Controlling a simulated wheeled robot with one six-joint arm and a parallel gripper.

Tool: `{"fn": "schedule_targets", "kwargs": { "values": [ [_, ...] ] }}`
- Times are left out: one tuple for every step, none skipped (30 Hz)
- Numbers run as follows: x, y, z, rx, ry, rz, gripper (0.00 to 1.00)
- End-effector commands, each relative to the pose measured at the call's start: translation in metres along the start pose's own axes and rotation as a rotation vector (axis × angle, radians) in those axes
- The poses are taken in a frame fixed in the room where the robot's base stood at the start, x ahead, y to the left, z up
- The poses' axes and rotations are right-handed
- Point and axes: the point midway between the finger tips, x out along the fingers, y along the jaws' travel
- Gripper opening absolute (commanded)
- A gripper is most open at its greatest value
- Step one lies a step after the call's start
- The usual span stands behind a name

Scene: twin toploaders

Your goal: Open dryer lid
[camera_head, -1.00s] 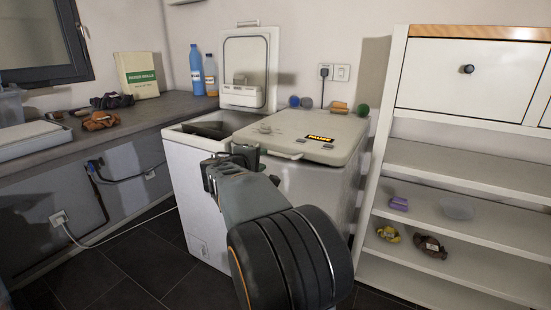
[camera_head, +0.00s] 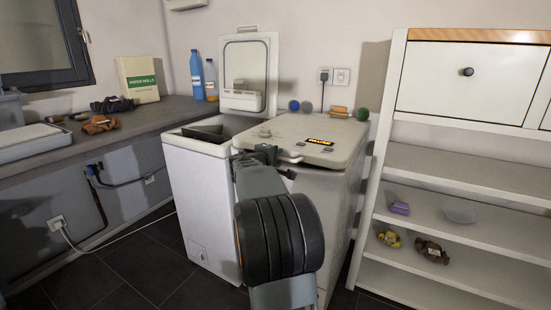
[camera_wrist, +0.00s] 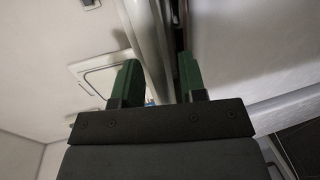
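Two white top-loading machines stand side by side in the head view. The left one (camera_head: 200,185) has its lid (camera_head: 245,70) upright against the wall. The right one (camera_head: 335,190) has its lid (camera_head: 300,130) down or nearly down, with a yellow-and-black label (camera_head: 318,142) on top. My gripper (camera_head: 264,153) is at the front left part of this lid's front edge. In the wrist view the two green fingers (camera_wrist: 159,72) are apart, with the pale lid edge and a dark seam (camera_wrist: 180,35) behind the space between them. I cannot tell whether they touch the lid.
Several small balls, including a green one (camera_head: 362,114), and orange items (camera_head: 339,111) sit behind the right lid. A white shelf unit (camera_head: 385,150) stands close on the right. A cluttered counter (camera_head: 155,115) is on the left.

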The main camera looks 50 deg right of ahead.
Motion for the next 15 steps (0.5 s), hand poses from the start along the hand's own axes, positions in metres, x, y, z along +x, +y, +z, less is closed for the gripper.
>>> {"fn": "schedule_targets", "kwargs": {
  "values": [
    [-0.0001,0.0,0.0,0.0,0.0,0.0,0.38],
    [-0.0002,0.0,0.0,0.0,0.0,0.0,0.36],
    [-0.0002,0.0,0.0,0.0,0.0,0.0,0.33],
    [-0.0002,-0.0001,0.0,0.0,0.0,0.0,0.3],
    [-0.0003,0.0,0.0,0.0,0.0,0.0,0.27],
    [-0.0003,-0.0001,0.0,0.0,0.0,0.0,0.23],
    [-0.0003,0.0,0.0,0.0,0.0,0.0,0.2],
    [-0.0003,-0.0001,0.0,0.0,0.0,0.0,0.17],
    [-0.0004,-0.0001,0.0,0.0,0.0,0.0,0.13],
    [-0.0004,-0.0001,0.0,0.0,0.0,0.0,0.11],
    [-0.0004,-0.0001,0.0,0.0,0.0,0.0,0.08],
    [-0.0004,-0.0001,0.0,0.0,0.0,0.0,0.04],
    [-0.0004,-0.0001,0.0,0.0,0.0,0.0,0.01],
    [-0.0004,-0.0001,0.0,0.0,0.0,0.0,0.0],
    [-0.0004,-0.0001,0.0,0.0,0.0,0.0,0.0]
  ]
}}
